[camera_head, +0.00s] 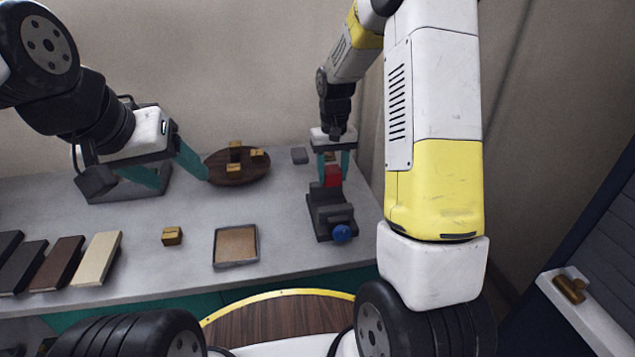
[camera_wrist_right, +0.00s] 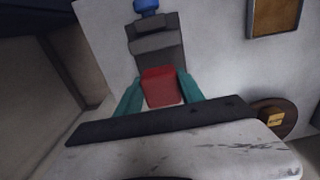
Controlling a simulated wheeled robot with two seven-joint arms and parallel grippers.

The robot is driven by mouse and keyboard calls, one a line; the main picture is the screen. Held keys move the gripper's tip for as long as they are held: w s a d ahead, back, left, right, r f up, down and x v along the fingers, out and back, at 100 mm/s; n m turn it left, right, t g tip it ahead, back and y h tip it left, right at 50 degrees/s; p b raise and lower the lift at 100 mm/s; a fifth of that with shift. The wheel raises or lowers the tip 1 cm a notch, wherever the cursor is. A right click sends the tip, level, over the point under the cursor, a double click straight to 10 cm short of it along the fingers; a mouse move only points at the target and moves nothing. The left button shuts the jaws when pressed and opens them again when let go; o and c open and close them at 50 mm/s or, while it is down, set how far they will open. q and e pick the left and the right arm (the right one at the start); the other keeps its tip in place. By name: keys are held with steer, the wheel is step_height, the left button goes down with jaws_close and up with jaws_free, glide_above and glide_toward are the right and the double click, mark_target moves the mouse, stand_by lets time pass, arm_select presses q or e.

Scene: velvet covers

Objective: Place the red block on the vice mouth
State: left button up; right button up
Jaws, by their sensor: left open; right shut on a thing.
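The red block (camera_head: 333,176) is between the teal fingers of my right gripper (camera_head: 333,170), at the far end of the vice. In the right wrist view the red block (camera_wrist_right: 161,87) sits between both fingers of the gripper (camera_wrist_right: 162,95). The dark grey vice (camera_head: 328,207) has a blue knob at its near end; it also shows in the right wrist view (camera_wrist_right: 158,45). The block is over or at the vice's far part; I cannot tell whether it touches. My left gripper (camera_head: 165,175) is open and empty above the table's left side.
A round wooden board (camera_head: 222,178) with several small wooden blocks lies at the back. A framed tray (camera_head: 236,259) and a small wooden block (camera_head: 172,236) are nearer the front. Several flat book-like slabs (camera_head: 57,263) lie at left.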

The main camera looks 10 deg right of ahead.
steer(key=f, duration=0.6)
steer(key=shift+w, duration=0.2)
steer(key=shift+f, duration=1.95)
steer(key=shift+f, duration=0.1)
steer(key=o, duration=1.4)
